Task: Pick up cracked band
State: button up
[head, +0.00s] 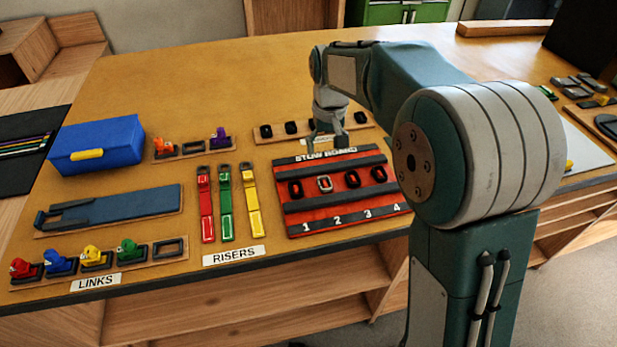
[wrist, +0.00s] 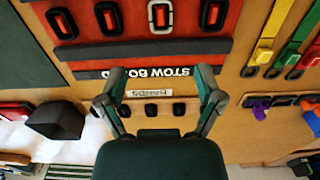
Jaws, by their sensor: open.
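Several bands sit on the red stow board (head: 305,226): black ones and a pale grey band (head: 325,184) in column 2. The grey band also shows at the top of the wrist view (wrist: 160,14). More black bands stand on a wooden rack (head: 277,138) behind the board, and they show in the wrist view too. I cannot tell which band is cracked. My gripper (head: 324,145) is open and empty, pointing down above the gap between the board's far edge and the rack. In the wrist view its fingers (wrist: 160,74) are spread, with the rack label between them.
Left of the board lie red, green and yellow risers (head: 225,202). Farther left are a blue box (head: 96,145), a blue flat tool (head: 110,209) and a rack of coloured links (head: 91,255). The table behind the band rack is largely clear. My arm hides the board's right side.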

send_over(323, 181)
jog(key=d, duration=0.2)
jog(key=f, duration=0.4)
jog(key=shift+w+d, duration=0.1)
jog(key=shift+w, duration=0.3)
jog(key=a+f, duration=0.2)
jog(key=s+f, duration=0.1)
jog(key=f, duration=0.1)
jog(key=shift+a, duration=0.4)
jog(key=shift+w+d+f, duration=0.1)
jog(key=shift+d+f, duration=0.1)
jog(key=shift+f, duration=0.25)
jog(key=shift+d+f, duration=0.15)
jog(key=shift+f, duration=0.3)
jog(key=shift+d, duration=0.5)
jog(key=c, duration=0.4)
jog(key=shift+a+f, duration=0.1)
jog(key=shift+a, duration=0.4)
jog(key=c, duration=0.4)
